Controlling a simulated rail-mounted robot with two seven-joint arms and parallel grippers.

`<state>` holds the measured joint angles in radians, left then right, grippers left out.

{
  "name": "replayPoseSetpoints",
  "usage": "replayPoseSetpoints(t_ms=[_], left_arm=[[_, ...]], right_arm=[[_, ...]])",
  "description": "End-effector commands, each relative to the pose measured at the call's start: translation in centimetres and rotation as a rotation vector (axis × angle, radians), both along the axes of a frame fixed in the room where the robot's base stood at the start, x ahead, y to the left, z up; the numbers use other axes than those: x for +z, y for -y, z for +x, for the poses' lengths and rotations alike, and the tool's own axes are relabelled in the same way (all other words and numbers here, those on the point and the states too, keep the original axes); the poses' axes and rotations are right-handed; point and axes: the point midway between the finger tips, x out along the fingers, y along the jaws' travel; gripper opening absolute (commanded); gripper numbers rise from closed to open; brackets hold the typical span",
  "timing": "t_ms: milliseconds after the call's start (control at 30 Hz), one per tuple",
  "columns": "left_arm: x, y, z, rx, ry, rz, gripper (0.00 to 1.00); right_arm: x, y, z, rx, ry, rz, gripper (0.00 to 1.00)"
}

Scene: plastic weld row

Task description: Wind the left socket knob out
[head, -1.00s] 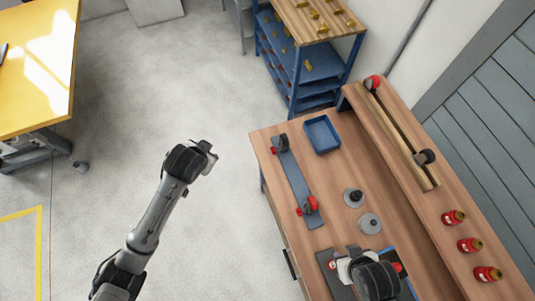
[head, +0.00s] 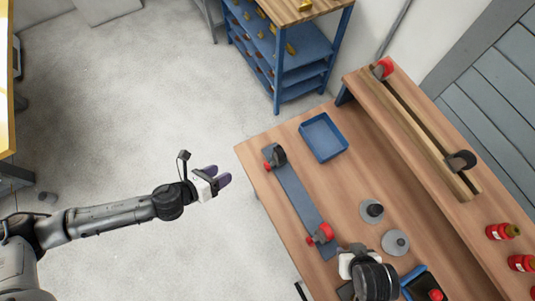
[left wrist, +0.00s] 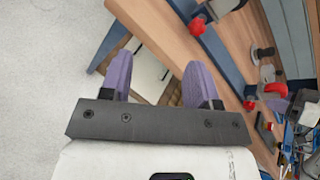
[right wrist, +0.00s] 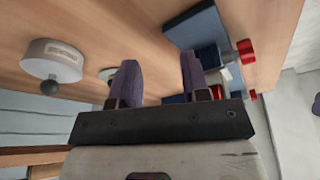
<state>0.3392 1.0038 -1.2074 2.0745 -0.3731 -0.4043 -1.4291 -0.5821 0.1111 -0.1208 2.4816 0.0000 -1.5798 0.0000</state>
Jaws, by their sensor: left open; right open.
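A blue-grey bar (head: 298,200) lies on the wooden bench with a dark socket and red knob at each end. One red knob (head: 268,165) is at the far end and another (head: 321,236) at the near end. My left gripper (head: 222,180) is open and empty, out over the floor left of the bench, apart from the bar. In the left wrist view a red knob (left wrist: 197,26) shows beyond its fingers (left wrist: 160,80). My right gripper (right wrist: 158,75) is open above the bench's near part; its wrist hides its fingers in the head view.
A blue tray (head: 323,138) stands behind the bar. Two grey discs with dark knobs (head: 372,211) (head: 395,242) lie to its right. A raised shelf (head: 450,205) carries a slotted wooden rail and red bottles (head: 502,231).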

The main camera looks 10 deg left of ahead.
Motion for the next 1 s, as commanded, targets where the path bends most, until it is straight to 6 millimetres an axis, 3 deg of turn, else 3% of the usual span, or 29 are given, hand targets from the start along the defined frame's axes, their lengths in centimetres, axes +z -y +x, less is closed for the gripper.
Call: replayPoseSetpoints(t_ms=[200, 467, 667, 1000], left_arm=[[1.2, 2.3, -1.5, -0.335, 0.284, 0.169, 0.56], [1.3, 2.8, -1.7, -0.445, 0.428, 0.283, 0.56], [0.6, 4.3, -0.5, -0.452, 0.443, 0.294, 0.56], [-1.9, 8.9, 3.0, -0.451, 0.442, 0.295, 0.56]], right_arm=[[0.0, 0.3, 0.0, 0.006, 0.001, -0.01, 0.43], [-0.1, 0.5, -0.1, 0.009, -0.002, -0.017, 0.43], [-0.2, 0.3, 0.0, 0.006, 0.0, -0.012, 0.43], [-0.7, 0.1, 0.1, 0.002, 0.0, -0.005, 0.43]])
